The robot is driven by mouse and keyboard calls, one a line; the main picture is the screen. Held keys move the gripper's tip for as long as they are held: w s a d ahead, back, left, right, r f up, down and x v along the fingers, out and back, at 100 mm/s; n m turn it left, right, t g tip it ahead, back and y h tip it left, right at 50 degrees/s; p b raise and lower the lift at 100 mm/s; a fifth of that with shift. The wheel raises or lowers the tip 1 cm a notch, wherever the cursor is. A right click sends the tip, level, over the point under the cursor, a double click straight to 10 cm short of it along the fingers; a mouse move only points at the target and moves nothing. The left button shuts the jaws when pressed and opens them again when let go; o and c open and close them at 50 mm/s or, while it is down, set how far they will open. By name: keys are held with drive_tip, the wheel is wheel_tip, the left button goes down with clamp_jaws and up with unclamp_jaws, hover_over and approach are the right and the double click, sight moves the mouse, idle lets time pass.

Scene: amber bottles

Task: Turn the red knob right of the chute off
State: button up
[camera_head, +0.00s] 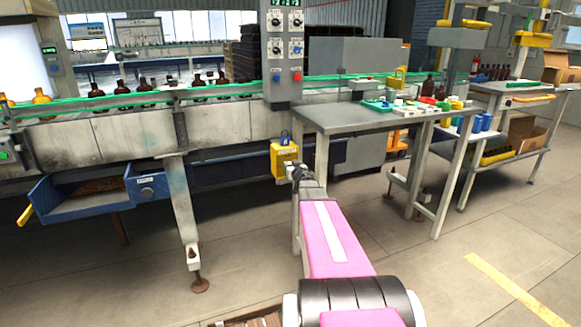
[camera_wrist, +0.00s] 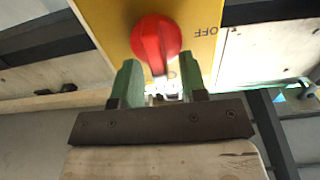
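The red knob (camera_wrist: 156,40) sits on the face of a yellow box (camera_wrist: 105,20) in the wrist view. The word OFF is printed to the right of the knob and appears upside down. In the head view the yellow box (camera_head: 283,161) hangs below the conveyor, right of the blue chute (camera_head: 85,198); I cannot make out the knob there. My gripper (camera_wrist: 160,70) is open, its two green fingers apart with their tips near the knob's lower edge. Whether they touch it is unclear. In the head view my gripper (camera_head: 300,172) is right at the box.
A grey table (camera_head: 335,118) with coloured parts stands right of the box, its legs close to my arm. The conveyor (camera_head: 100,132) with amber bottles runs behind. A control panel (camera_head: 283,50) with several knobs stands above. Open floor lies at the right front.

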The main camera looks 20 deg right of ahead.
clamp_jaws()
idle(0.3)
drive_tip(key=shift+a+f+n, duration=0.3)
drive_tip(key=shift+a+n, duration=0.05)
drive_tip(key=shift+n, duration=2.6)
drive_tip(key=shift+a+f+n, duration=0.3)
drive_tip(key=shift+f+n, duration=0.05)
drive_tip(key=shift+n, duration=2.65)
drive_tip(key=shift+a+f+n, duration=0.3)
drive_tip(key=shift+a+n, duration=0.05)
drive_tip(key=shift+n, duration=2.6)
